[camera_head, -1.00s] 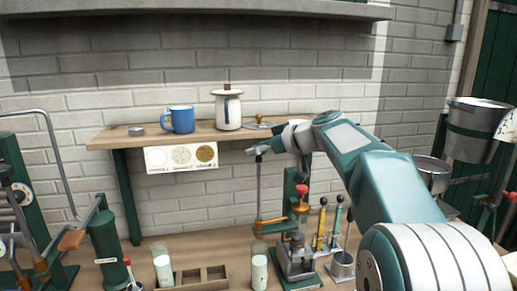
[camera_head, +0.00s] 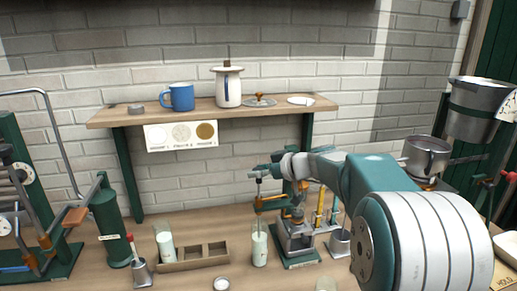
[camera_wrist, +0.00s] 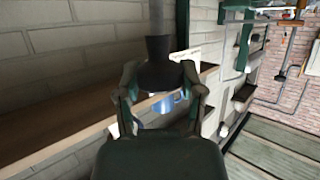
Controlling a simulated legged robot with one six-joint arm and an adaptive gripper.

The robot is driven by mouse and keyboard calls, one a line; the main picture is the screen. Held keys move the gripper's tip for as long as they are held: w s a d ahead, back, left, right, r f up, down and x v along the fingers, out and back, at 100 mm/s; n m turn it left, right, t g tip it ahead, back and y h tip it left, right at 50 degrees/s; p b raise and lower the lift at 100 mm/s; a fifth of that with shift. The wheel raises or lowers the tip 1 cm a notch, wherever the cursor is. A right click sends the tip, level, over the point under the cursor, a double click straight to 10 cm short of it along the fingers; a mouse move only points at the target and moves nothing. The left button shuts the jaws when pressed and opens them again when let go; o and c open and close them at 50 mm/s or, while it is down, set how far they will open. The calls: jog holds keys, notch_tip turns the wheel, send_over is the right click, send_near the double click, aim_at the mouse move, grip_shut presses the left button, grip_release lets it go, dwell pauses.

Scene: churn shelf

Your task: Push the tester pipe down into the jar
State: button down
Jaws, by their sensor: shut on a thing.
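The tester pipe (camera_head: 258,193) is a thin grey upright rod in the head view. My gripper (camera_head: 262,172) is shut on its top end. In the wrist view, my gripper (camera_wrist: 162,85) closes around a dark flared grip (camera_wrist: 158,62), with a grey shaft (camera_wrist: 157,15) beyond it. The jar (camera_head: 259,250) is a small clear glass with white contents, standing on the bench directly below my gripper. The pipe's lower end appears at the jar's mouth. I cannot tell how far inside it is.
A testing stand (camera_head: 297,235) with an orange arm is close to the jar's right. A wooden rack (camera_head: 195,262) and another milk glass (camera_head: 165,242) are to its left. The shelf above carries a blue mug (camera_head: 178,97) and white jug (camera_head: 229,88). A steel pot (camera_head: 425,155) is at right.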

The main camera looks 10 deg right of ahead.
aim_at(260, 180)
jog(key=shift+f, duration=2.2)
jog(key=shift+c, duration=1)
grip_release()
jog(key=shift+s+d+r, duration=0.1)
jog(key=shift+d+r, duration=0.05)
jog(key=shift+r, duration=0.1)
jog(key=v, duration=1.1)
jog(key=shift+s+d, duration=0.2)
jog(key=shift+f, duration=0.1)
